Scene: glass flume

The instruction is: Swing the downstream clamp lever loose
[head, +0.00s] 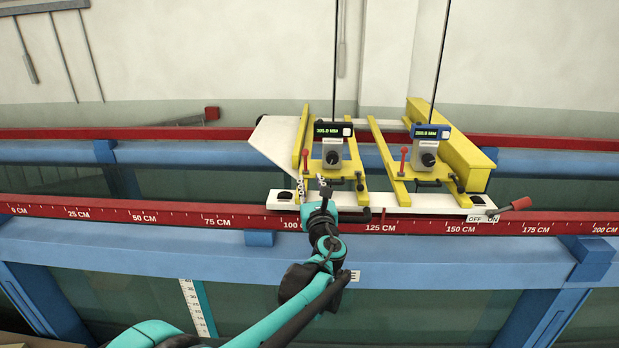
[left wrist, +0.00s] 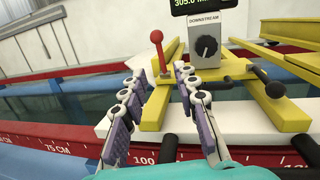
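The downstream gauge box (head: 333,151) is the left of two on the yellow frames; its DOWNSTREAM label reads in the left wrist view (left wrist: 208,45). An upright lever with a red ball top (left wrist: 157,50) stands just left of that box, and shows in the head view too (head: 306,156). My left gripper (head: 312,184) is at the near side of the left yellow frame. In the left wrist view its fingers (left wrist: 158,78) are spread, with the lever beyond and between the tips, apart from them. Nothing is held. My right gripper is out of view.
A second gauge (head: 424,151) with its own red-topped lever (head: 403,157) stands to the right. A black knob (left wrist: 275,90) juts out right of my gripper. A red handle (head: 520,204) is at the OFF/ON plate. The red scale rail (head: 180,218) runs in front.

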